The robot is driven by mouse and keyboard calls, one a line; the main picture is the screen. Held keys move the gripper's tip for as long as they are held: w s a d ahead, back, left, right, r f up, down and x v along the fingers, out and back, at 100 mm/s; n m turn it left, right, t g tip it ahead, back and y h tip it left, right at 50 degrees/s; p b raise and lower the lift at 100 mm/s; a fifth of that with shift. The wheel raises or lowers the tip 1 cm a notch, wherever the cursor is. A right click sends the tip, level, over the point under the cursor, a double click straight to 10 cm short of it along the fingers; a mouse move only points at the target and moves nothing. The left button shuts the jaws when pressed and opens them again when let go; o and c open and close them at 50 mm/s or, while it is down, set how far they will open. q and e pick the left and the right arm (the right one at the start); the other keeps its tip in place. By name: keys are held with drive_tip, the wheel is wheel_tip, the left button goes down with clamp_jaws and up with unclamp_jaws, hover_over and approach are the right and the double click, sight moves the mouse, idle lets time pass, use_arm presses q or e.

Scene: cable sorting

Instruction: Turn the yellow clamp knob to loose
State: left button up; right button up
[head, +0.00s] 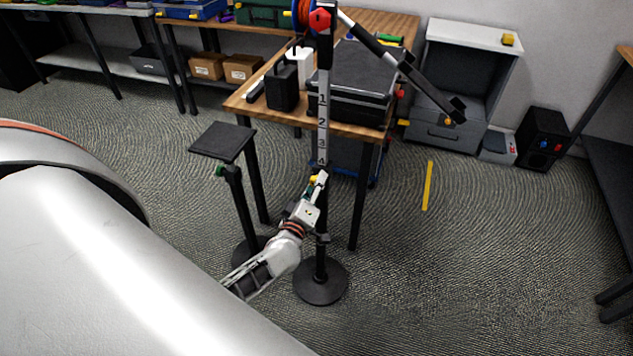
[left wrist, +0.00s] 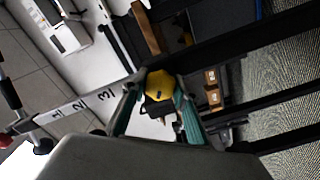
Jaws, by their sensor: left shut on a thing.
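The yellow clamp knob (head: 313,180) sits on the upright pole of a stand (head: 323,125), just below the number scale. My left gripper (head: 318,186) reaches it from below and in front, and covers part of it. In the left wrist view the yellow knob (left wrist: 160,84) lies between the two green-padded fingers of my left gripper (left wrist: 160,100). The fingers are shut on it. A dark pointer or mark on the knob cannot be made out clearly. My right gripper does not show.
The stand has a round black base (head: 320,283) and a jointed upper arm (head: 385,55). A shorter stand with a black plate (head: 221,141) is close on the left. A wooden table (head: 262,108) with a black case (head: 352,85) is behind. Open carpet lies to the right.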

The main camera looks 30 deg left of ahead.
use_arm(q)
drive_tip(key=n, duration=0.4)
drive_tip(key=shift+n, duration=0.3)
drive_tip(key=n, duration=0.4)
drive_tip(key=shift+n, duration=0.3)
drive_tip(key=o, duration=1.1)
drive_tip(key=v, duration=1.2)
